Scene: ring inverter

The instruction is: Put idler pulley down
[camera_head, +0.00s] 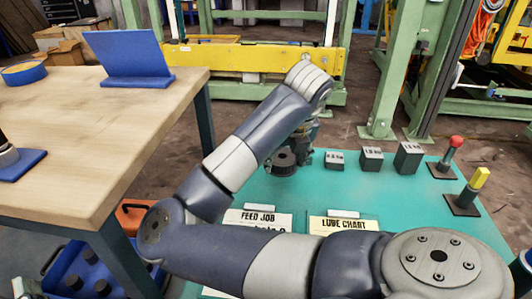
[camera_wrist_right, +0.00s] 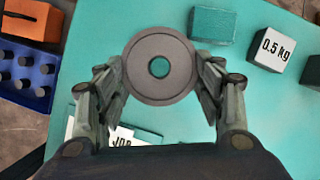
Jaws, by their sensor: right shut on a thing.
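The idler pulley is a dark grey disc with a round centre hole (camera_wrist_right: 136,55). My right gripper (camera_wrist_right: 160,75) is shut on it, one finger at each side of its rim, and teal shows through the hole. In the head view the pulley (camera_head: 283,161) is at the teal table top (camera_head: 360,190), left of the row of small weights. I cannot tell whether it touches the surface. My arm and gripper hide part of it there. My left gripper is not in view.
Grey weight blocks (camera_head: 371,158) stand right of the pulley. A red-knobbed lever (camera_head: 455,142) and a yellow-handled lever (camera_head: 478,180) stand farther right. Cards, FEED JOB (camera_head: 257,218) and LUBE CHART (camera_head: 343,226), lie nearer. A blue pegged tray (camera_wrist_right: 27,76) and orange box (camera_wrist_right: 33,20) are left.

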